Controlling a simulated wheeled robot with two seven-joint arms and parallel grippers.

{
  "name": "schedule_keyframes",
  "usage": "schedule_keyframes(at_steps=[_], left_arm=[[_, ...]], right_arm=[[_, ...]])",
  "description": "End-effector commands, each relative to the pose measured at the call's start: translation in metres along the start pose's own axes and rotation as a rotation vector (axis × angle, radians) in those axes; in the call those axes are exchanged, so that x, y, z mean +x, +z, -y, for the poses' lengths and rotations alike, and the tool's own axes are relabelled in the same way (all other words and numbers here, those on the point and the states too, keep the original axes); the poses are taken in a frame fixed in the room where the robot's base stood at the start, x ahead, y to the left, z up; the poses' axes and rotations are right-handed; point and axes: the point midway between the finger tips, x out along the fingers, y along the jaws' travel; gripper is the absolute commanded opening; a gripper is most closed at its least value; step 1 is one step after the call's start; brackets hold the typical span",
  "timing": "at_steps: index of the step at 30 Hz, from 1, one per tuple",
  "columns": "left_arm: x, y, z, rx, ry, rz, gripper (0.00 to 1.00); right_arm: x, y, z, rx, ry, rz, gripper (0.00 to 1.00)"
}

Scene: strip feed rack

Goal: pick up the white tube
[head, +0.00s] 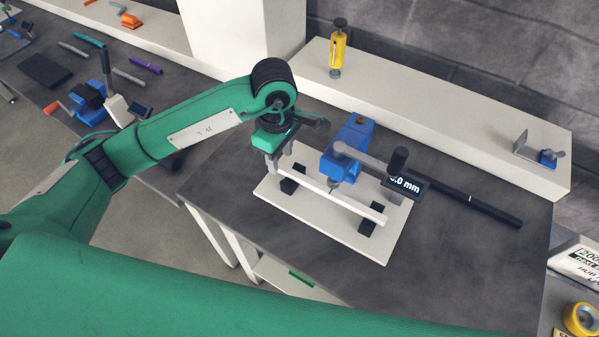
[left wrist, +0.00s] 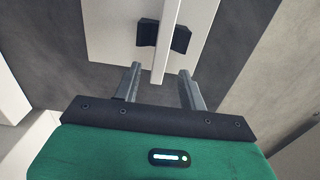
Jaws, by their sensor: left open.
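The white tube (head: 345,201) is a long square bar resting across two black V-shaped blocks (head: 290,185) on a white base plate (head: 270,201). My left gripper (head: 279,157) is open at the tube's far left end in the head view. In the left wrist view the tube (left wrist: 168,38) runs down from the top past one black block (left wrist: 148,33), and its near end shows between the two open fingers (left wrist: 160,72). I see a gap on each side; I cannot tell the height difference. My right gripper is not in view.
A black bar (head: 490,209) lies to the right. A white ledge (head: 440,125) runs behind. The dark table's front right is clear.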

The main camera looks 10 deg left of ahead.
Motion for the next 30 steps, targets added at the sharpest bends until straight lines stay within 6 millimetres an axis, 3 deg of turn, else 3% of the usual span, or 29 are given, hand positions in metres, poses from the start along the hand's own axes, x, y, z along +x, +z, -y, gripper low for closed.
schedule_keyframes(at_steps=[1, 7, 15, 16, 22, 30], left_arm=[[0.003, 0.000, 0.000, -0.001, -0.005, 0.001, 0.42], [0.026, -0.001, -0.001, -0.001, -0.002, 0.001, 0.42], [0.030, -0.001, -0.001, 0.001, 0.001, 0.000, 0.42], [0.030, -0.001, -0.001, 0.001, 0.001, 0.000, 0.40], [0.030, -0.001, -0.001, 0.000, 0.001, 0.000, 0.01], [0.029, -0.001, -0.002, 0.000, 0.001, 0.000, 0.00]], right_arm=[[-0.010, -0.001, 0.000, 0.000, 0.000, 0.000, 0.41], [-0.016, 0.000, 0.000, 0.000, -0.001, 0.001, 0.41], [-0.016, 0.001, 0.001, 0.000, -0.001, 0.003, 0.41], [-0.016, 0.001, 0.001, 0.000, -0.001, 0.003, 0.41], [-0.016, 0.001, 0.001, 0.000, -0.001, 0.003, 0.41], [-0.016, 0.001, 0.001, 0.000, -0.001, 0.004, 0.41]])
